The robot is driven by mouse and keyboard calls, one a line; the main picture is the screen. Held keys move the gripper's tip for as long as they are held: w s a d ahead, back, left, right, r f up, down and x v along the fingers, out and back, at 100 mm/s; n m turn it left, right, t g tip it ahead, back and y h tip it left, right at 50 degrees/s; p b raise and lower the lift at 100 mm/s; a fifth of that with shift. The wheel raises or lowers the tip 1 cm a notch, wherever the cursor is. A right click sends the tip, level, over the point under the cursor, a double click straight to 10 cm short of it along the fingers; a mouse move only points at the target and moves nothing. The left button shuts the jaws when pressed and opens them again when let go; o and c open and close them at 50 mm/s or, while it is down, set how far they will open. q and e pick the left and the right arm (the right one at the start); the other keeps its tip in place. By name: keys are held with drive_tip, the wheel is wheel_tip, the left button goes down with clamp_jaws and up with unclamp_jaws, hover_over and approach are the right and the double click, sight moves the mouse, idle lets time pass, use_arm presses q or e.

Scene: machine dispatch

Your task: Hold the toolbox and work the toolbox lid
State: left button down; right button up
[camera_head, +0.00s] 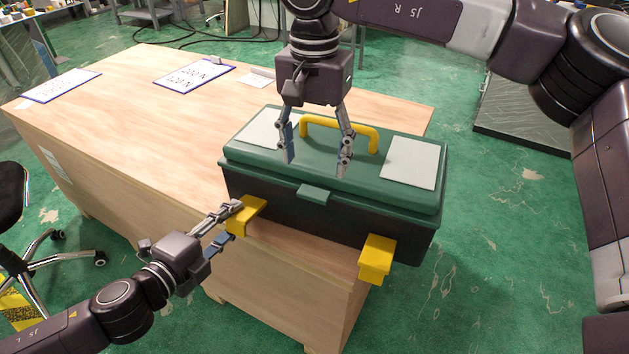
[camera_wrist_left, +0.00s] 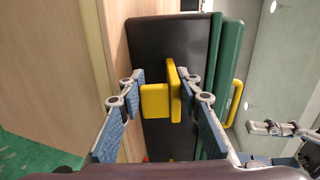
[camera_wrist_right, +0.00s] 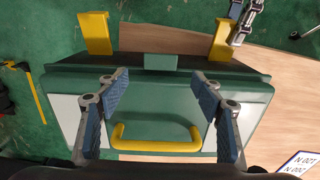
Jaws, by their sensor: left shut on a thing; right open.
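The toolbox (camera_head: 330,215) sits at the table's near right corner, with a black body and a dark green lid (camera_head: 325,170) that looks closed. The lid has a yellow carry handle (camera_head: 340,133), two pale panels and a green front tab (camera_head: 315,194). Two yellow brackets stick out from the front: a left one (camera_head: 250,214) and a right one (camera_head: 376,259). My left gripper (camera_head: 231,222) is shut on the left yellow bracket, which also shows in the left wrist view (camera_wrist_left: 156,100). My right gripper (camera_head: 317,163) is open and empty over the lid, between handle and tab.
The wooden table (camera_head: 180,125) has clear room left of the toolbox. Labelled sheets (camera_head: 194,76) lie toward its back. A black chair (camera_head: 30,230) stands at the left. A dark platform (camera_head: 530,120) lies on the green floor at the right.

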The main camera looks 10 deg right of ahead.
sight(315, 191)
wheel_tip(315, 191, down, 6)
drive_tip(key=shift+f, duration=0.2)
